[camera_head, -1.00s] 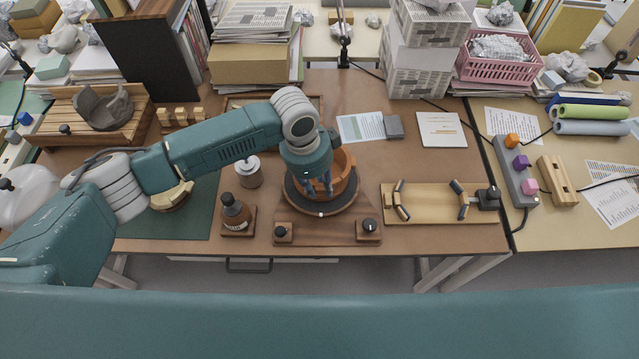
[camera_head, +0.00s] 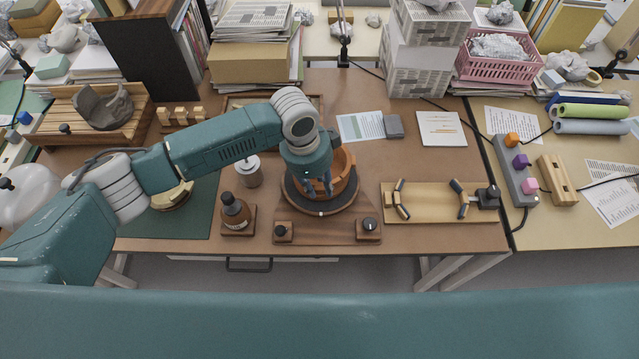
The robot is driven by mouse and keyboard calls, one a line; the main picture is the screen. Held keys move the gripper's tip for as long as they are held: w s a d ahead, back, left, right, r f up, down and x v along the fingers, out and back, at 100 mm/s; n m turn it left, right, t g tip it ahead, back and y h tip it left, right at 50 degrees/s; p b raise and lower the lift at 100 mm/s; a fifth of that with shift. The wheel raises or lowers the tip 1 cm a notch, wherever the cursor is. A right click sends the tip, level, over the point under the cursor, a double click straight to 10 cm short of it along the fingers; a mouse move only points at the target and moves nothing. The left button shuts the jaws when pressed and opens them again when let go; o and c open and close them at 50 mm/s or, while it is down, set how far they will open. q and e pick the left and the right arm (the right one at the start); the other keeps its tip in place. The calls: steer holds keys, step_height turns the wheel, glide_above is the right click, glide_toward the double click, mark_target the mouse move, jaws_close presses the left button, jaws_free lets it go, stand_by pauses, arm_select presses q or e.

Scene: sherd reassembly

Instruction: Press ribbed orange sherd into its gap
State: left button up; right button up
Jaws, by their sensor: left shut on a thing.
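An orange pot (camera_head: 346,178) stands on a dark round turntable (camera_head: 320,208) set on a wooden base with two knobs. My left gripper (camera_head: 320,188) reaches down at the pot's front left side. Its fingers are shut on the ribbed orange sherd, which is mostly hidden by the fingers and blends with the pot's wall. I cannot tell whether the sherd sits flush in its gap. My right gripper is not in view.
A brown bottle (camera_head: 236,210) and a grey lidded jar (camera_head: 249,170) stand left of the turntable. A wooden tray with clamps (camera_head: 432,203) lies to the right. Papers (camera_head: 361,127) lie behind the pot. The desk between has some free room.

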arm_select(q)
steer(key=o, duration=1)
steer(key=shift+o, duration=0.2)
step_height(320, 180, up, 12)
steer(key=a, duration=0.2)
steer(key=shift+s, duration=0.25)
steer(key=shift+s+f, duration=0.1)
steer(key=shift+f, duration=0.1)
